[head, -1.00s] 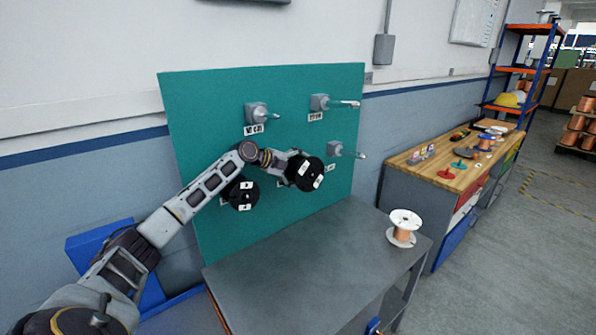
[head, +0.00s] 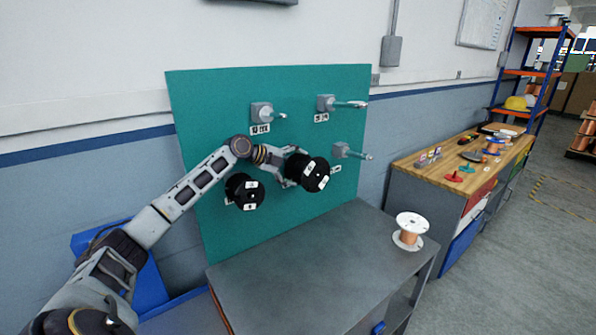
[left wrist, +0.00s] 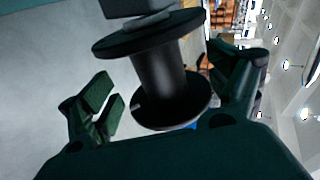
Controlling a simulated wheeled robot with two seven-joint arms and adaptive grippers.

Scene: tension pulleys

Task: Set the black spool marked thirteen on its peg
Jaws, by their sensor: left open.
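A black spool with white labels (head: 315,176) sits in front of the teal board, right of its lower middle. In the left wrist view this spool (left wrist: 158,75) shows its bare hub and two flanges, with its upper flange close to a grey block. A peg through it is hidden. My left gripper (head: 296,170) is open at its left, board-facing side; its fingers (left wrist: 165,95) stand apart on either side of the spool. A second black spool (head: 244,191) sits on the board at lower left. The label numbers are too small to read.
The teal board (head: 215,110) carries bare pegs at upper left (head: 268,114), upper right (head: 340,104) and right (head: 352,152). A copper wire spool (head: 409,232) stands on the grey table (head: 310,265), otherwise clear. A wooden workbench (head: 440,165) stands at right.

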